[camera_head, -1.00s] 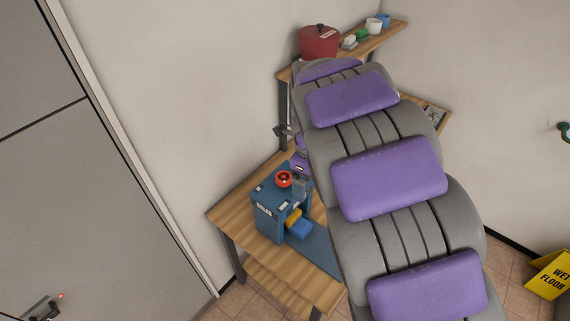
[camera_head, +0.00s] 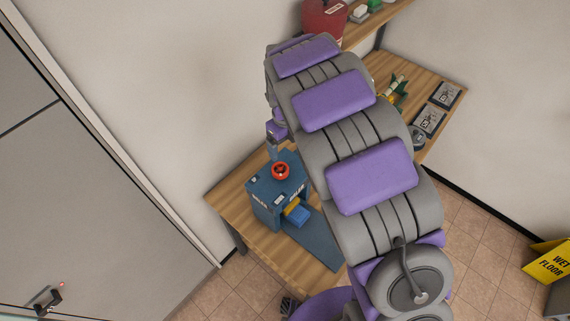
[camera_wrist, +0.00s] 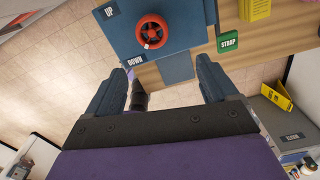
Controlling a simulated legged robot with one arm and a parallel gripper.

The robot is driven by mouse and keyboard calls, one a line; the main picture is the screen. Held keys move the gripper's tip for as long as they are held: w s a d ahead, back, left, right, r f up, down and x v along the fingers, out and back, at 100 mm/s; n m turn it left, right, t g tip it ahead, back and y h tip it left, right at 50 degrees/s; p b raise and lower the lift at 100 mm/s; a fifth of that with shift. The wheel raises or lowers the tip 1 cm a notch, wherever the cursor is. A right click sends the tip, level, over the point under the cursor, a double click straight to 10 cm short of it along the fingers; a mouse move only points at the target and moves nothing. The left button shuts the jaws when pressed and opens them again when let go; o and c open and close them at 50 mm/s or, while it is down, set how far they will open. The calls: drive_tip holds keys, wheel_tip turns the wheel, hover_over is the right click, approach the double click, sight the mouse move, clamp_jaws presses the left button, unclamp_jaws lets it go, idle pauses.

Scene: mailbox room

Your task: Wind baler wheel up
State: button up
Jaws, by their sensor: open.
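The blue baler (camera_head: 268,207) stands on the wooden bench, with a red wheel (camera_head: 281,171) on its top. In the wrist view the red wheel (camera_wrist: 152,31) shows from above, with a white mark at its lower left. The "UP" label (camera_wrist: 109,11) is left of the wheel, and the "DOWN" label (camera_wrist: 136,61) is below it. My gripper (camera_wrist: 160,66) is open and empty. Its two blue fingers are wide apart and point toward the baler's edge, apart from the wheel. In the head view my gripper (camera_head: 272,150) is just behind the wheel and partly hidden by my arm.
A green "STRAP" label (camera_wrist: 228,42) is right of the baler in the wrist view. A blue and yellow block (camera_head: 298,213) sits at the baler's front. A red pot (camera_head: 323,20) stands on the upper shelf. A yellow wet-floor sign (camera_head: 551,262) is at the right.

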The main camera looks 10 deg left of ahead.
sight(280, 168)
drive_tip(key=a+f, duration=0.1)
drive_tip(key=f, duration=0.2)
drive_tip(key=a+f+p, duration=0.1)
drive_tip(key=f, duration=0.2)
drive_tip(key=a+f, duration=0.1)
drive_tip(key=f, duration=0.1)
drive_tip(key=shift+s+a+f, duration=0.15)
drive_tip(key=shift+a+f, duration=0.1)
drive_tip(key=shift+f, duration=0.15)
drive_tip(key=d+f, duration=0.1)
drive_tip(key=f, duration=0.1)
drive_tip(key=shift+d+f+p, duration=0.35)
drive_tip(key=shift+d+f, duration=0.2)
drive_tip(key=shift+d, duration=0.35)
drive_tip(key=shift+a+f, duration=0.1)
drive_tip(key=shift+a, duration=0.4)
drive_tip(key=shift+a+f, duration=0.1)
drive_tip(key=shift+a, duration=0.5)
drive_tip(key=c, duration=0.3)
drive_tip(key=shift+c, duration=0.8)
drive_tip(key=shift+w+d, duration=0.2)
drive_tip(key=shift+d, duration=0.2)
drive_tip(key=c, duration=0.3)
drive_tip(key=shift+s+d, duration=0.1)
drive_tip(key=shift+s, duration=0.05)
drive_tip(key=shift+c, duration=1.4)
